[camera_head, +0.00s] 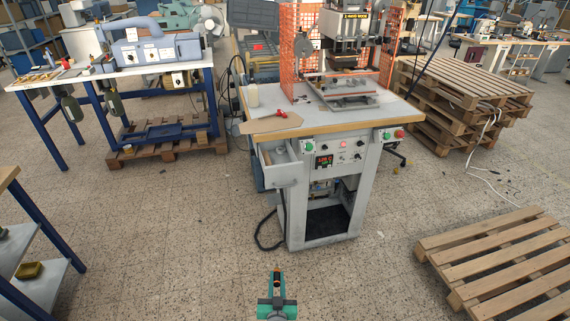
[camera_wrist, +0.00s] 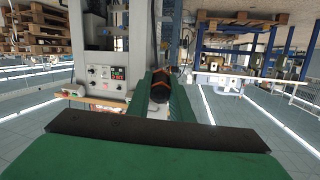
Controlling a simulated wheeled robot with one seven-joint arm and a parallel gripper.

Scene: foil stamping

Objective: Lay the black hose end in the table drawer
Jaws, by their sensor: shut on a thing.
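My gripper (camera_head: 278,279) is at the bottom of the head view, in front of the table and well short of it. In the wrist view its green fingers are shut on a dark round piece with orange marks, which I take to be the black hose end (camera_wrist: 160,93). It is small in the head view, with an orange tip. The table drawer (camera_head: 288,175) is pulled out at the left front of the grey machine table (camera_head: 340,118). A small brownish thing shows inside it; the rest of its floor is partly hidden.
A black hose or cable (camera_head: 259,238) loops to the floor left of the table base. A pallet (camera_head: 500,262) lies at the lower right. The floor between gripper and table is clear.

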